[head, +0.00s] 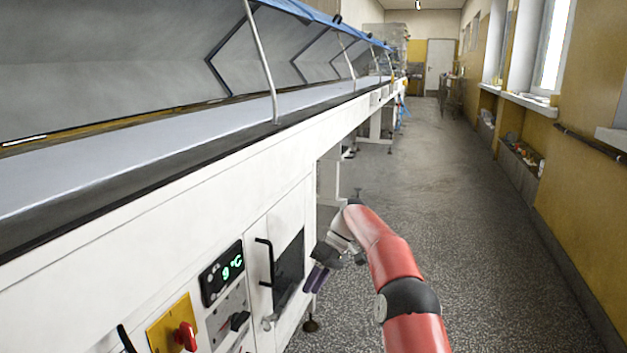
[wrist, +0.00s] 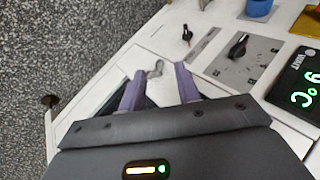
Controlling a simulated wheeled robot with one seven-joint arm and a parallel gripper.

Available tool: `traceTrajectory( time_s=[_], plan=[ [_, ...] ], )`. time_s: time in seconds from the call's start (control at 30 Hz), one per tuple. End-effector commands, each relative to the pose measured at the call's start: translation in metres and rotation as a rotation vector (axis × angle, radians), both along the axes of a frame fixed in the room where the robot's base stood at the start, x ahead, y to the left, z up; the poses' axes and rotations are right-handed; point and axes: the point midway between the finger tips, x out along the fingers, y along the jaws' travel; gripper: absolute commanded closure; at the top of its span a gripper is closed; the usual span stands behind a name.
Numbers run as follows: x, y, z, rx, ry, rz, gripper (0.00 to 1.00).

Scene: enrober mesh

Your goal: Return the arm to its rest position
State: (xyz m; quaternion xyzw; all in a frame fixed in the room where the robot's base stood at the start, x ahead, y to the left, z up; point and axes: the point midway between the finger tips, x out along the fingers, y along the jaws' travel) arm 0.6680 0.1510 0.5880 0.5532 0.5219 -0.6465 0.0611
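My red arm (head: 392,262) reaches up from the bottom of the head view and bends left toward the white machine's front. My gripper (head: 312,284) hangs low beside the machine's cabinet door, its purple fingers pointing down. In the wrist view the two purple fingers of my gripper (wrist: 158,80) stand apart with nothing between them. A grey metal latch (wrist: 155,68) on the white panel shows beyond the gap between the fingertips. I cannot tell how far it is from them.
The white machine (head: 150,205) with its conveyor belt (head: 190,128) fills the left. The speckled floor (head: 480,230) to the right is clear, up to the yellow wall (head: 590,215).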

Motion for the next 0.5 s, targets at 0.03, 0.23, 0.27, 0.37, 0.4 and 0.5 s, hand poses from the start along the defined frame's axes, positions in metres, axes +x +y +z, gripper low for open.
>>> traceTrajectory(
  time_s=[0.03, 0.23, 0.27, 0.37, 0.4, 0.5],
  plan=[
    [-0.005, -0.001, 0.016, -0.027, -0.016, -0.017, 0.67],
    [-0.040, -0.011, 0.075, -0.169, -0.089, -0.140, 0.67],
    [-0.047, -0.013, 0.083, -0.191, -0.103, -0.162, 0.67],
    [-0.073, -0.023, 0.109, -0.258, -0.147, -0.239, 0.67],
    [-0.084, -0.028, 0.118, -0.282, -0.167, -0.272, 0.67],
    [-0.115, -0.041, 0.137, -0.339, -0.213, -0.356, 0.67]
  ],
)
